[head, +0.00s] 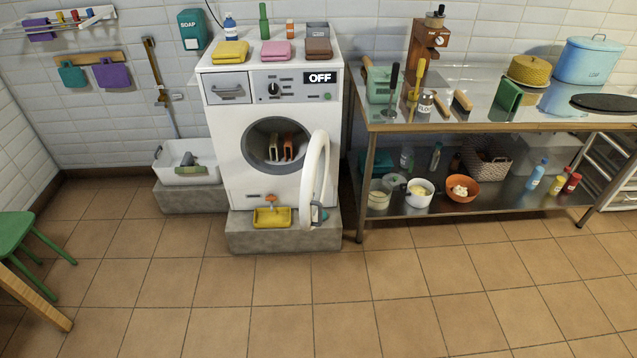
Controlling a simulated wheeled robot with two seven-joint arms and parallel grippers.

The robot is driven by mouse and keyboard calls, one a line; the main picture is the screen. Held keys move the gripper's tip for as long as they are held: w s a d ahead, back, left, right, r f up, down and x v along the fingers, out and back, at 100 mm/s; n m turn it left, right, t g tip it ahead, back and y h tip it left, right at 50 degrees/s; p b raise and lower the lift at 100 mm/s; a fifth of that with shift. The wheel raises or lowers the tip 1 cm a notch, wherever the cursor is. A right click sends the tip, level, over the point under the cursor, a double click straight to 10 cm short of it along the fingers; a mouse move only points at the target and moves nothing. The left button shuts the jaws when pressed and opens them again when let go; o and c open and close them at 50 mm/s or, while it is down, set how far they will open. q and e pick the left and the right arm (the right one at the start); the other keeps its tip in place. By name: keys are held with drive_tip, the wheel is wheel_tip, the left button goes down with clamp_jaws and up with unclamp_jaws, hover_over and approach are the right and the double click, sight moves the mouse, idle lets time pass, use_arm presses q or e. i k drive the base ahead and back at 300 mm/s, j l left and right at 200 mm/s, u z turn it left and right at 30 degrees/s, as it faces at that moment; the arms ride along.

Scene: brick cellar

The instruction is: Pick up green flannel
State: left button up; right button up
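Neither of my grippers shows in the head view. I cannot tell for sure which thing is the green flannel. A green cloth (72,76) hangs from a wooden rail on the left wall, beside a purple cloth (112,75). A flat dark green piece (507,96) stands tilted on the steel table. Folded yellow (230,52), pink (276,51) and brown (318,49) cloths lie on top of the washing machine (222,120).
The washer's round door (315,180) stands open, with orange and brown items in the drum. A white basin (188,165) is left of it. The steel table (450,120) at right carries many items. A green stool (18,235) stands at left. The tiled floor (330,310) in front is clear.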

sight(508, 96)
drive_tip(key=i+l+z, duration=0.1)
drive_tip(key=z, duration=0.4)
drive_tip(key=i+z, duration=0.2)
drive_tip(key=z, duration=0.3)
drive_tip(key=i+z, duration=0.15)
drive_tip(key=z, duration=0.3)
